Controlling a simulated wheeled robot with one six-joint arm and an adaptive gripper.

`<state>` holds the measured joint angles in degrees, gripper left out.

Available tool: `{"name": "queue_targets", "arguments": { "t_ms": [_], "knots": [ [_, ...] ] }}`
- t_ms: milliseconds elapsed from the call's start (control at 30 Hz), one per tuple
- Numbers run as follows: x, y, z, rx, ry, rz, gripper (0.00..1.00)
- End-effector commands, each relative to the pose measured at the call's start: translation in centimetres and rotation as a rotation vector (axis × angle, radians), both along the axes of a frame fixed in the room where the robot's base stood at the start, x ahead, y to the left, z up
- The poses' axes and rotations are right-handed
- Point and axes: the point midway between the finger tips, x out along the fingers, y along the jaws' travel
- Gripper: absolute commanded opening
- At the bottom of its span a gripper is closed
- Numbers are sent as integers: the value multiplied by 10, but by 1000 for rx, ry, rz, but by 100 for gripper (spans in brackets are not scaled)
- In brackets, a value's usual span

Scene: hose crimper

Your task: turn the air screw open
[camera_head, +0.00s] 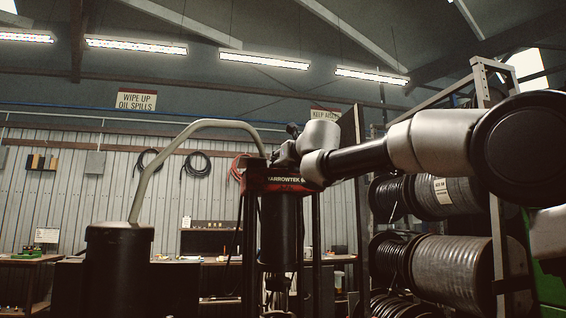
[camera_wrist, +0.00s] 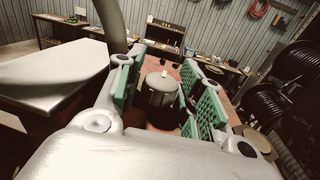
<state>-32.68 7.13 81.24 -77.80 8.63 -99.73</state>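The hose crimper (camera_head: 280,185) stands upright in the middle of the head view, with a red top plate and a black cylinder below. In the wrist view, a round grey knob (camera_wrist: 161,91) with a small white mark on its top stands on the red surface; it looks like the air screw. My gripper (camera_wrist: 164,60) has its green-padded fingers on either side of this knob, open, with gaps visible on both sides. In the head view my gripper (camera_head: 286,153) is above the crimper's top, small and dark, and the knob cannot be made out there.
A thick grey pipe (camera_head: 187,131) arches from a black cylinder (camera_head: 118,262) to the crimper's top; it passes close to my left finger in the wrist view (camera_wrist: 112,25). A rack with hose reels (camera_head: 450,268) stands to the right. Benches line the back wall.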

Motion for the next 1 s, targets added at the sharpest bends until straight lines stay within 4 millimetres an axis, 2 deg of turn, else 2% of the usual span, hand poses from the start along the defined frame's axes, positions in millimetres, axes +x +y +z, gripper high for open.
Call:
{"name": "queue_targets", "arguments": {
  "t_ms": [333, 467, 800, 1000],
  "knots": [
    [-1, -1, 2, 1, -3, -1, 50],
    [-11, -7, 3, 1, -4, -2, 50],
    [-78, -36, 3, 3, -3, 0, 50],
    [-104, -47, 2, 2, -2, 1, 50]
  ]
}}
